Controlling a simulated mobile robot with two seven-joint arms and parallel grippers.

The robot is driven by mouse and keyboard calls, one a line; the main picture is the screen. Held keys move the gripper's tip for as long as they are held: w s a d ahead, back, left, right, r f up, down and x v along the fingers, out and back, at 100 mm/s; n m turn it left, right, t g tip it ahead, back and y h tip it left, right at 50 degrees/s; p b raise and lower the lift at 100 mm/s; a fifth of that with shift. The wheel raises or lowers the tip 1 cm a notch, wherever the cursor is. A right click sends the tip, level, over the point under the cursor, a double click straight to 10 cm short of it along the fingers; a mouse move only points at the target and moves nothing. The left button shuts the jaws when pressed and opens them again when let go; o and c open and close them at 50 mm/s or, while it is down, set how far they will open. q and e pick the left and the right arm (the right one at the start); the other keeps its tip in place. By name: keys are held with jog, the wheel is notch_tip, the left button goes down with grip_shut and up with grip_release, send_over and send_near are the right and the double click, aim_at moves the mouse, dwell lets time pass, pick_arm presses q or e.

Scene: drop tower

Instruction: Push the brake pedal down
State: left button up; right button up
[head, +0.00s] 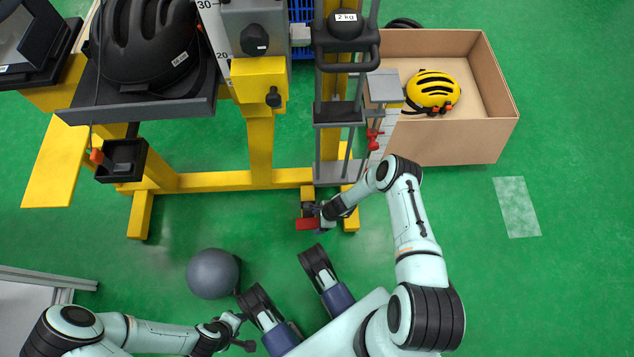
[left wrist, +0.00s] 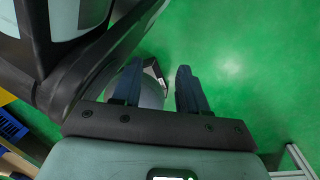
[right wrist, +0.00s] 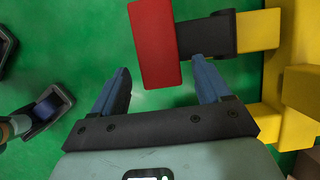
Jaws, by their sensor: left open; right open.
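The brake pedal is a red plate (head: 306,224) on a dark arm at the foot of the yellow frame. In the right wrist view the red plate (right wrist: 154,45) lies just beyond the fingertips, with its dark arm (right wrist: 207,35) running right to a yellow beam. My right gripper (head: 319,219) is open and empty, right beside the pedal; I cannot tell whether it touches. Its fingers also show in the right wrist view (right wrist: 160,68). My left gripper (head: 244,331) is open and empty, low over the floor, away from the pedal.
The yellow drop-tower frame (head: 215,181) stands behind the pedal. A grey ball (head: 213,273) lies on the floor at left. A cardboard box (head: 455,142) with a yellow helmet (head: 432,90) stands at the back right.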

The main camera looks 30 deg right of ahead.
jog(key=shift+f, duration=0.25)
pick_arm(q)
jog(key=shift+s+f, duration=0.15)
jog(key=shift+s, duration=0.1)
